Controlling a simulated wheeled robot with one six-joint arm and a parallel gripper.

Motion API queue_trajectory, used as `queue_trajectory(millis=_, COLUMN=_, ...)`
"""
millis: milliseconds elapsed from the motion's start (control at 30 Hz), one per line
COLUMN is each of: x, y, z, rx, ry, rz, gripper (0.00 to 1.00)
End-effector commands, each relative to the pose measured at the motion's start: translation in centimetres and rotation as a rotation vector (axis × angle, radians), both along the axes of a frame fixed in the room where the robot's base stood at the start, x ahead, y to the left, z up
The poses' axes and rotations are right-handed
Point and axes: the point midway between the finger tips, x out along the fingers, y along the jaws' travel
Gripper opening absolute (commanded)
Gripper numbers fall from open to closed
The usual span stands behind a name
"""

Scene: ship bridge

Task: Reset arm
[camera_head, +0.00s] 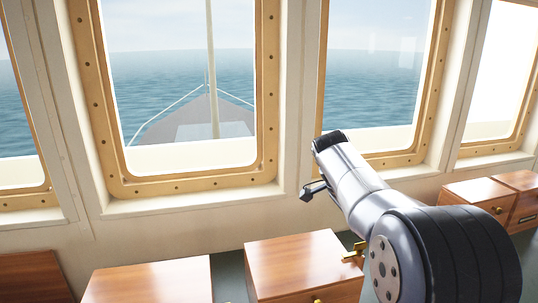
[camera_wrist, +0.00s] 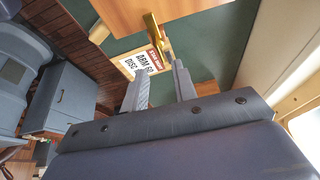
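My arm reaches up and left from the lower right of the head view, in front of the windows. A small dark part at its far end may be my gripper, but it is too small to read there. In the wrist view my gripper (camera_wrist: 157,72) has two grey fingers standing apart, with nothing seen held between them. A white sign with a red band (camera_wrist: 147,62) shows beyond the fingertips; only part of its lettering is readable. A brass piece (camera_wrist: 154,33) is just past the fingertips, beside a wooden surface.
Wooden cabinets (camera_head: 300,266) with brass knobs line the bottom of the head view, under wood-framed windows (camera_head: 192,185). More drawers (camera_head: 490,196) stand at the right. A brass fitting (camera_head: 353,252) is beside the middle cabinet. A grey console (camera_wrist: 62,97) is at the wrist view's left.

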Motion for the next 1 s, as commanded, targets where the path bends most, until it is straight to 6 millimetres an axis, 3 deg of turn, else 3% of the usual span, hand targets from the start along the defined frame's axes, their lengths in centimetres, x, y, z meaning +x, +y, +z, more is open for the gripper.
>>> queue_trajectory(millis=200, x=0.2, y=-1.6, z=-3.8, rx=0.000, ry=0.004, rz=-0.002, gripper=0.27)
queue_trajectory(millis=400, x=0.4, y=-2.4, z=-5.9, rx=0.001, ry=0.001, rz=0.001, gripper=0.27)
queue_trajectory(millis=1000, x=0.4, y=-2.3, z=-5.7, rx=0.000, ry=0.000, rz=0.020, gripper=0.27)
